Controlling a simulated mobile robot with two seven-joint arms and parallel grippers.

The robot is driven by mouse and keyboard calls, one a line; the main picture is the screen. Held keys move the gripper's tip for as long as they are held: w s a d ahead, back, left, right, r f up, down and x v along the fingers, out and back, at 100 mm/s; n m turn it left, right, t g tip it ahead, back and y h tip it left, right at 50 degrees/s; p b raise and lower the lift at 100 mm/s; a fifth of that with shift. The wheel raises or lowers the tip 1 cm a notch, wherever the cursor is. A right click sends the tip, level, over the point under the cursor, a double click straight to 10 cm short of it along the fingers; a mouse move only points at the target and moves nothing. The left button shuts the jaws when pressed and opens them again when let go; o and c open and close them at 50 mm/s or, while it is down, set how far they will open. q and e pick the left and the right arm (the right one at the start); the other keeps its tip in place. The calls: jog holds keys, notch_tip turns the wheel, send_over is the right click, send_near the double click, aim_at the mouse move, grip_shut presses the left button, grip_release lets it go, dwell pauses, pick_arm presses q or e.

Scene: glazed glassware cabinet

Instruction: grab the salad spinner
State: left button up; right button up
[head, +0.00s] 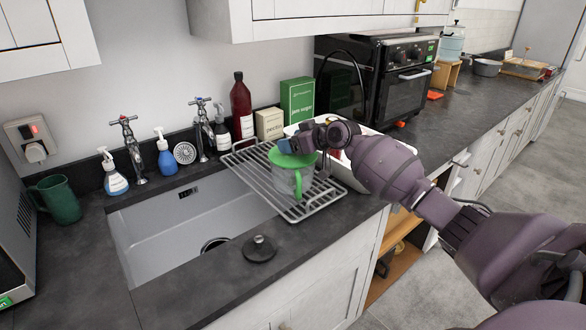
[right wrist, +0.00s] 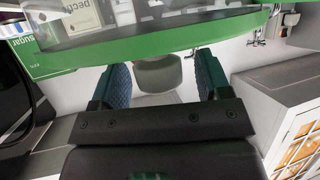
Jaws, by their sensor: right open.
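The salad spinner appears to be the clear container (head: 284,180) with a green lid and green side handle, upright on the wire drying rack (head: 305,208). My right gripper (head: 284,147) is just above its lid, reaching in from the right. In the right wrist view, the green lid (right wrist: 150,43) fills the top, with the clear body beyond it. My right gripper (right wrist: 160,85) is open there, its fingers on either side of a grey knob (right wrist: 158,72) on the lid. I cannot tell whether they touch it. My left gripper is not in view.
The sink (head: 180,228) lies left of the rack. A green box (head: 297,100), beige box (head: 269,124) and dark red bottle (head: 241,108) stand at the wall. A black round lid-like piece (head: 259,248) lies on the front counter.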

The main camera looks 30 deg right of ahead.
grip_shut()
dwell(0.3)
